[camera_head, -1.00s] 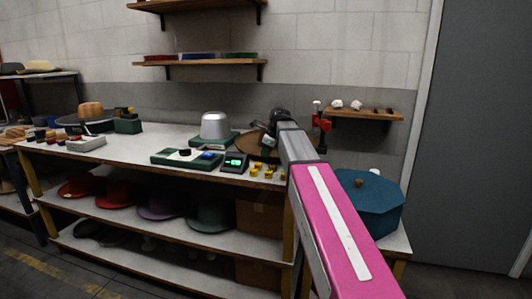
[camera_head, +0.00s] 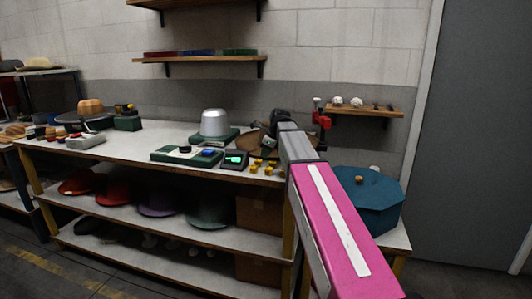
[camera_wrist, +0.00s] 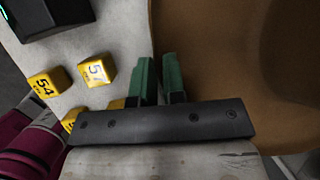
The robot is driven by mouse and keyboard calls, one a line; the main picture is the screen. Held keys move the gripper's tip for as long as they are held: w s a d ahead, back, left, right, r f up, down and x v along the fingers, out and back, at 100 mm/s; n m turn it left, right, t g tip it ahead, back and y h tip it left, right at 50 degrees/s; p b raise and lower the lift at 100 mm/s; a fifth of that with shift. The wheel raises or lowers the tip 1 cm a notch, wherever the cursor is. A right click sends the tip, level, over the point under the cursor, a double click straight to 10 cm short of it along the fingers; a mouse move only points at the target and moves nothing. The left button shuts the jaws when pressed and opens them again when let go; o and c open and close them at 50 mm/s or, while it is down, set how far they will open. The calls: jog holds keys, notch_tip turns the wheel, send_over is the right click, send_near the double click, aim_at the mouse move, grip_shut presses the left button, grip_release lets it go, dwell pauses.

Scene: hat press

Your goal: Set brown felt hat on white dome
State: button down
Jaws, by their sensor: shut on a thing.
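The brown felt hat (camera_head: 252,142) lies on the bench, right of the white dome, and is partly hidden behind my arm. In the wrist view, its brown felt (camera_wrist: 225,45) fills the right side. My gripper (camera_wrist: 160,72) has green fingers close together at the hat's left edge, shut on its brim. The grip itself is only partly visible. The white dome (camera_head: 214,122), pale grey in this light, stands upright and bare on a green base (camera_head: 222,140).
Yellow numbered blocks (camera_wrist: 96,70) lie beside the gripper. A dark device with a lit green screen (camera_head: 235,159) and a green control panel (camera_head: 178,156) stand in front of the dome. A blue octagonal box (camera_head: 375,200) is at right. Shelves hang on the wall above.

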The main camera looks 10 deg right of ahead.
jog(key=c, duration=1.1)
grip_release()
